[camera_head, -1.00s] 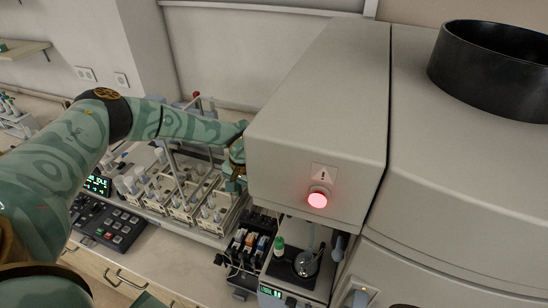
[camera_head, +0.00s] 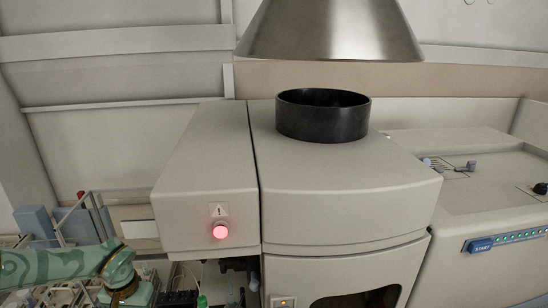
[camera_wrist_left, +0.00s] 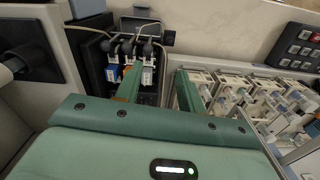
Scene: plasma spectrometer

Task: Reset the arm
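My left arm (camera_head: 60,268) comes in low at the left of the head view and bends down in front of the spectrometer. Its fingertips are hidden or cut off there. In the left wrist view my left gripper (camera_wrist_left: 160,82) shows two green fingers apart with nothing between them. It points toward a black pump-like unit (camera_wrist_left: 108,75) with coloured clips and tubes, with the fingers in front of its right part. My right gripper is in neither view.
The grey spectrometer (camera_head: 340,195) fills the middle, with a red-lit button (camera_head: 220,231) and a black collar (camera_head: 322,118) under a metal hood (camera_head: 330,28). Racks of vials (camera_wrist_left: 250,95) stand right of the fingers in the wrist view.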

